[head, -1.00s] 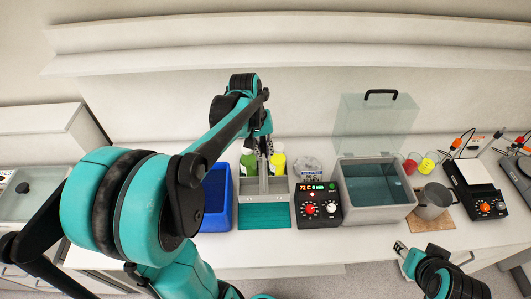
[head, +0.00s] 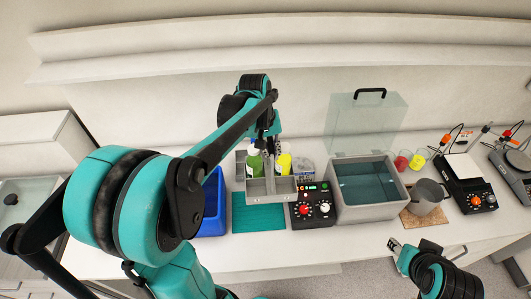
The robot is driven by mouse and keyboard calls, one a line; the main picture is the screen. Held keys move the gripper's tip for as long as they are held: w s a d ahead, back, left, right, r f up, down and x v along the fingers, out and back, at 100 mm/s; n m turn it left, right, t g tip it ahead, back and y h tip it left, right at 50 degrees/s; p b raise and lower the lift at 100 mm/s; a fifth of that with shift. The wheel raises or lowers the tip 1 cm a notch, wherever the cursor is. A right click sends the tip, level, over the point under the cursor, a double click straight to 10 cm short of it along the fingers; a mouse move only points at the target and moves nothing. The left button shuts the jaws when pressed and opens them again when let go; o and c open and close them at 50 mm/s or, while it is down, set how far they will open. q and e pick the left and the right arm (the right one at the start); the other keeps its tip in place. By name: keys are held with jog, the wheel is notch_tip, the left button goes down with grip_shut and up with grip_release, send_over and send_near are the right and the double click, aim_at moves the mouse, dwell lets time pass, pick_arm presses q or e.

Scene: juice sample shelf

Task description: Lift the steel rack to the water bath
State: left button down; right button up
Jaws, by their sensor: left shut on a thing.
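The steel rack (head: 271,197) is a grey metal carrier with a tall handle. A green bottle (head: 255,165) and a yellow bottle (head: 284,164) show in it. My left gripper (head: 267,143) is shut on the rack's handle and partly hides it. The rack appears raised above the counter, over the back right edge of a teal mat (head: 258,218) and close to the control box. The water bath (head: 372,213) is a grey tub of water to the right, with its clear lid (head: 366,125) raised. My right gripper (head: 398,247) is near the counter's front edge, apart from everything; its jaws are unclear.
A black control box (head: 312,207) with red and white knobs stands between rack and bath. A blue bin (head: 210,210) is left of the mat. A metal beaker (head: 426,197), small red and yellow cups (head: 417,161) and a black hotplate device (head: 471,185) are to the right.

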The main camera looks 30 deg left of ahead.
pick_arm(q)
jog(key=w+d, duration=0.3)
jog(key=d, duration=0.2)
jog(key=shift+w, duration=0.2)
jog(key=shift+d, duration=0.1)
dwell(0.4)
jog(key=w+d, duration=0.6)
jog(key=d, duration=0.3)
jog(key=shift+b, duration=0.35)
dwell(0.3)
jog(key=shift+d, duration=0.1)
jog(key=w+d, duration=0.5)
jog(key=d, duration=0.4)
jog(key=shift+w, duration=0.4)
dwell(0.4)
